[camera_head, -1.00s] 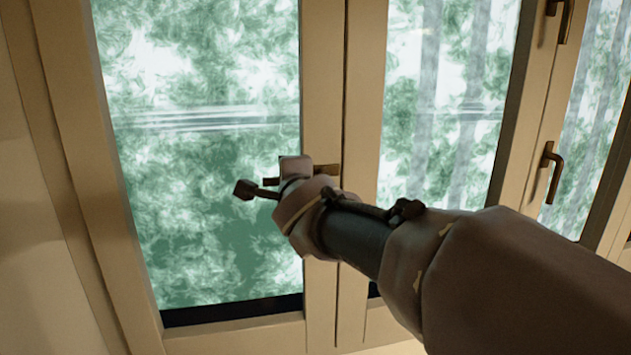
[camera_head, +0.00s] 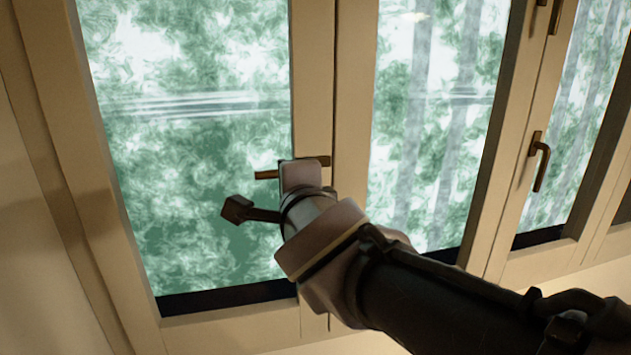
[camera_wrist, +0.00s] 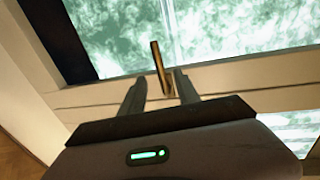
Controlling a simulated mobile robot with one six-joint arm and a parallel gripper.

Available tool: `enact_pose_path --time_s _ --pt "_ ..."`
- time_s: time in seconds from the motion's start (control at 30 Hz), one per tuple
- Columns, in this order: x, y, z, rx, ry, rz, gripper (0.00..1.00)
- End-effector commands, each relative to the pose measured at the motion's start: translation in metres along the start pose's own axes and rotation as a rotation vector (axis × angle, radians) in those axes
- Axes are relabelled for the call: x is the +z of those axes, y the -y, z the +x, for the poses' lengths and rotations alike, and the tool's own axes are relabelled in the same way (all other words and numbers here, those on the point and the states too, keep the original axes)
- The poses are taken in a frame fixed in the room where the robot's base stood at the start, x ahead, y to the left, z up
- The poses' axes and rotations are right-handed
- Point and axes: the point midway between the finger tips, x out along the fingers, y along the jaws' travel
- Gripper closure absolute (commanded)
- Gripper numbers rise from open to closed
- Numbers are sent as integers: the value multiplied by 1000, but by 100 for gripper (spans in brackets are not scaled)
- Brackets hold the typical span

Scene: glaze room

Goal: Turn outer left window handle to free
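The outer left window handle (camera_head: 267,174) is a bronze lever on the frame post between the left and middle panes. In the head view it lies roughly level, its middle hidden behind my gripper (camera_head: 300,173). In the wrist view the handle (camera_wrist: 158,62) shows as a narrow bar between the two fingers of my gripper (camera_wrist: 160,80). The fingers are apart, with gaps on both sides of the handle. I cannot tell how far the fingers reach past it.
Another window handle (camera_head: 541,165) hangs down on the post to the right, with part of one more above it. The left pane (camera_head: 190,150) and its beige frame are close to the arm. A plain wall (camera_head: 40,250) is at the left.

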Motion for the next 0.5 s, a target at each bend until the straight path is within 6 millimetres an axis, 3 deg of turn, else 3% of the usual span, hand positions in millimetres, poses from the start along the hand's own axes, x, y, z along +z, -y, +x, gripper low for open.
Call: enact_pose_path --time_s 0.1,0.2,0.33,0.5 --pt "1 7 -35 -2 2 2 62" --pt "0 5 -55 -1 2 0 62" --pt "0 2 -67 0 1 1 62" --pt "0 0 -69 1 0 0 62"
